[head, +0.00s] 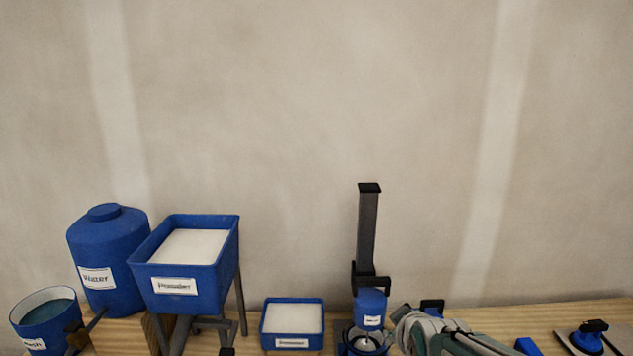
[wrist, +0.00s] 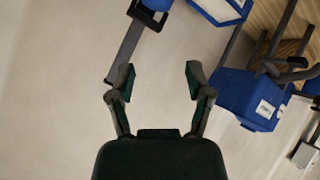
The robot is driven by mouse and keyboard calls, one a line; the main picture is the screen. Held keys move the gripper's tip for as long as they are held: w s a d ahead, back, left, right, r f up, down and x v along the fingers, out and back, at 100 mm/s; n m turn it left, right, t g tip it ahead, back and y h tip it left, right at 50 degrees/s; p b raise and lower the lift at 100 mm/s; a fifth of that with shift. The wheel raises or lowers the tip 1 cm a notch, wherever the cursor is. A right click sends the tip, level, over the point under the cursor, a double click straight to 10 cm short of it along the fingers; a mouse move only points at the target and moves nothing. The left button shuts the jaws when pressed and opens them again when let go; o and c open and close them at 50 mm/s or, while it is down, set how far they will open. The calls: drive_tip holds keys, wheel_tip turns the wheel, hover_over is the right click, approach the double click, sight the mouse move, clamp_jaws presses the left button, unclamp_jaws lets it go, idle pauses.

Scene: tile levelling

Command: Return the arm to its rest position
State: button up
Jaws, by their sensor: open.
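My gripper (wrist: 159,82) is open and empty in the wrist view, its two fingers spread apart with the plain wall behind them. In the head view my arm shows at the bottom, right of centre, low over the wooden bench; its gripper cannot be made out clearly there. A dark upright post (head: 367,230) stands just left of the arm, with a small blue labelled container (head: 370,308) at its foot. The wrist view is tilted, and the post (wrist: 128,55) appears there beyond the left finger.
A blue water tank (head: 108,260), a blue hopper (head: 190,285) on legs and a blue wash bucket (head: 47,322) stand at the left. A shallow blue tray (head: 292,328) of white powder sits near the middle. A blue-handled tool (head: 588,338) lies at the right. The wall space above is clear.

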drive_tip(key=s+r+m+g, duration=0.1)
drive_tip(key=s+m+g, duration=0.4)
drive_tip(key=s, duration=1.5)
drive_tip(key=shift+s+r+m, duration=0.2)
drive_tip(key=shift+r+m, duration=0.2)
drive_tip(key=shift+m, duration=0.7)
